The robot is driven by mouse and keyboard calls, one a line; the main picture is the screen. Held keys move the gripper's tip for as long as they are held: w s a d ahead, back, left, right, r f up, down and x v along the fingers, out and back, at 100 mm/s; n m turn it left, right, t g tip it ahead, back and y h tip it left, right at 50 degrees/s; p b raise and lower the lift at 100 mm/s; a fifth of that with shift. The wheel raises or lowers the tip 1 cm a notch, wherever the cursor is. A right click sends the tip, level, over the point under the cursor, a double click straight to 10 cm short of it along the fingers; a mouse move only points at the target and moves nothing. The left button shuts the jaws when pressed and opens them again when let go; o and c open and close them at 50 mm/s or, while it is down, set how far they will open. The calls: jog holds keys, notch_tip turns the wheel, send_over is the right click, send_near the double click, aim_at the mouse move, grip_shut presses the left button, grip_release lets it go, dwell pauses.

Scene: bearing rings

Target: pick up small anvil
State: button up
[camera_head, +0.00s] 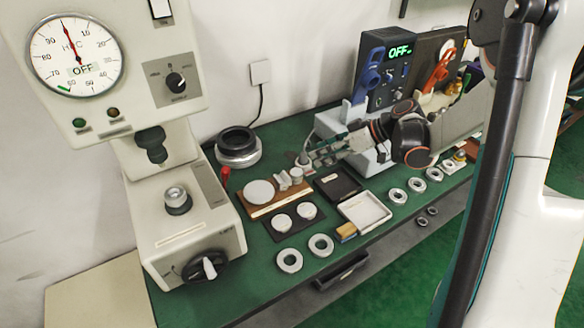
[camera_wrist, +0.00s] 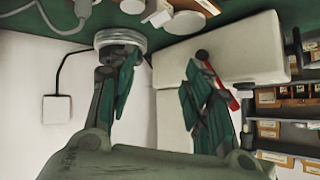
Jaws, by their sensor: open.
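The likely small anvil (camera_head: 296,175) is a short pale metal cylinder at the right end of a brown wooden stand. A notched metal piece (camera_head: 284,181) and a wide flat disc (camera_head: 258,191) sit beside it on the stand. My gripper (camera_head: 318,155) is above the bench, just behind and right of the stand, with its fingers pointing left. In the wrist view my gripper (camera_wrist: 160,75) has its two dark green fingers spread, with nothing between them. The stand's pale parts (camera_wrist: 158,13) show at the top edge there, partly cut off; I cannot tell which one is the small anvil.
The hardness tester (camera_head: 185,230) stands at left. A black-and-silver ring (camera_head: 238,146) lies behind the stand. A black plate (camera_head: 294,221) with two discs lies in front. A white tray (camera_head: 364,212) and several bearing rings (camera_head: 321,246) lie to the right. A control box (camera_head: 388,65) stands behind.

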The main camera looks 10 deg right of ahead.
jog(key=w+d+f+n+t+y, duration=0.1)
jog(key=w+d+f+n+y, duration=0.15)
jog(key=d+f, duration=0.55)
jog(key=b, duration=0.3)
send_near(298, 172)
jog(key=shift+a+f+n, duration=0.45)
jog(key=shift+a+f, duration=0.3)
jog(key=shift+w+r+b+x, duration=0.15)
jog(key=shift+b+x, duration=0.4)
jog(key=shift+x, duration=1.05)
jog(key=shift+w+r+b+x, duration=0.15)
jog(key=shift+b+x, duration=0.35)
jog(key=shift+x, duration=1.05)
jog(key=shift+y, duration=0.25)
jog(key=c, duration=1.1)
